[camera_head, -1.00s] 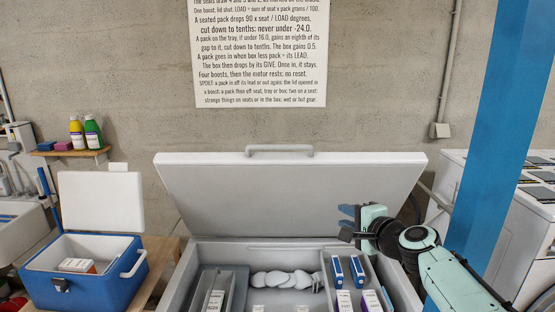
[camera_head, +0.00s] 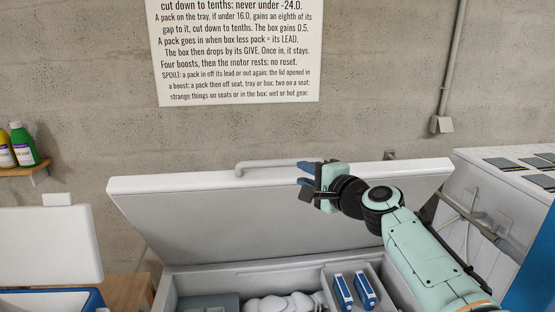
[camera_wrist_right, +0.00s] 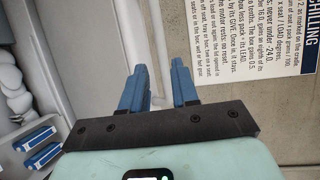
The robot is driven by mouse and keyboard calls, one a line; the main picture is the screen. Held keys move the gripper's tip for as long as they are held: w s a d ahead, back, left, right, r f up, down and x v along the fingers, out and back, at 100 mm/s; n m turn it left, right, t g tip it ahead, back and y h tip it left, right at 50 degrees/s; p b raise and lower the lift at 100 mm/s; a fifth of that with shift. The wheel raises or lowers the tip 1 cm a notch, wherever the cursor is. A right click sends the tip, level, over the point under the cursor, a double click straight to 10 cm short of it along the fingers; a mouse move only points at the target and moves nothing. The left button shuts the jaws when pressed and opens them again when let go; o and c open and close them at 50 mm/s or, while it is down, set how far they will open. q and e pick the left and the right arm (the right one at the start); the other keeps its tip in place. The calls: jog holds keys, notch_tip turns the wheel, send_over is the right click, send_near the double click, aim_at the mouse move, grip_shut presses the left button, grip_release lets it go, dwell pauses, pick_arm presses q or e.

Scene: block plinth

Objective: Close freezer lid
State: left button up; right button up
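The chest freezer's white lid (camera_head: 250,215) stands open, tilted back toward the wall. A grey bar handle (camera_head: 268,165) runs along its top edge. My right gripper (camera_head: 304,180) is at the handle's right end, in front of the lid's upper edge, and partly hides it. In the right wrist view its two blue fingers (camera_wrist_right: 158,88) are apart, with the pale lid edge (camera_wrist_right: 150,45) showing beyond and between them. Whether they touch the handle cannot be told. The freezer body (camera_head: 190,280) is below, partly cut off. My left gripper is not in view.
Blue-and-white packs (camera_head: 354,291) and pale lumpy items (camera_head: 280,304) lie inside the freezer. An open cool box lid (camera_head: 45,245) is at left. A white appliance (camera_head: 510,205) stands at right. A printed sign (camera_head: 240,50) hangs on the wall behind.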

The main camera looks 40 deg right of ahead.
aim_at(283, 162)
jog(key=w+p, duration=0.1)
jog(key=w, duration=0.2)
jog(key=w+p, duration=0.1)
jog(key=w, duration=0.2)
jog(key=w+d+f+p, duration=0.1)
jog(key=w, duration=0.3)
jog(key=shift+w+p, duration=0.1)
jog(key=shift+p, duration=0.3)
jog(key=shift+w+d+f, duration=0.1)
jog(key=shift+w+f, duration=0.1)
jog(key=shift+w, duration=0.5)
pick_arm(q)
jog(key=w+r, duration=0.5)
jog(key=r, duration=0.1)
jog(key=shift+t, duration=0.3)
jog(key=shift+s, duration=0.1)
pick_arm(e)
jog(key=shift+s, duration=0.1)
jog(key=shift+c, duration=0.5)
grip_shut()
